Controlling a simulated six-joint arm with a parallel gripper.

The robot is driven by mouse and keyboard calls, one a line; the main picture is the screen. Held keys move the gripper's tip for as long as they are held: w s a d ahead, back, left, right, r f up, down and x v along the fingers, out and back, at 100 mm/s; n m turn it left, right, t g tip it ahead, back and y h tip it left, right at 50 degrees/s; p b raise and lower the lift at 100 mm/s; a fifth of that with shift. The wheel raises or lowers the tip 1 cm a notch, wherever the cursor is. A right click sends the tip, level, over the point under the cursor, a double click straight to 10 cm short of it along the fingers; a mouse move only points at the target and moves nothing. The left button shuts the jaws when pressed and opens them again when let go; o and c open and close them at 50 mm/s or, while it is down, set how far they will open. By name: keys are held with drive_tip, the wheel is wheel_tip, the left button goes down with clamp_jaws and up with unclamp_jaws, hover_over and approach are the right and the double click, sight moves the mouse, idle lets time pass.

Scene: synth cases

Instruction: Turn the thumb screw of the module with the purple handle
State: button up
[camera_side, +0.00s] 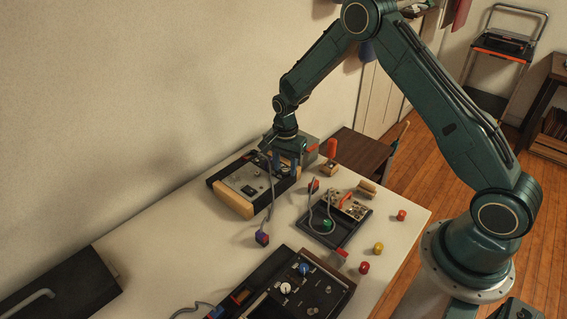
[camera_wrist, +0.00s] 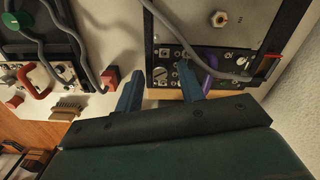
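The module with the purple handle (camera_wrist: 210,76) sits in the front row of a dark-framed instrument (camera_wrist: 235,38), in the wrist view. Several small round silver fittings, one a larger slotted disc (camera_wrist: 160,73), lie left of the handle; I cannot tell which is the thumb screw. My gripper (camera_wrist: 160,76) has its two blue fingers apart with nothing between them. Its right finger is just left of the purple handle and hides part of that panel; I cannot tell if they touch. In the side view my gripper (camera_side: 287,160) is over the wood-sided instrument (camera_side: 236,200).
A grey cable (camera_wrist: 182,40) crosses the instrument face near the purple handle. In the side view a black tray (camera_side: 342,238) and a larger black panel (camera_side: 318,292) stand nearer. The wall is close behind.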

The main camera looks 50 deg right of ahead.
clamp_jaws()
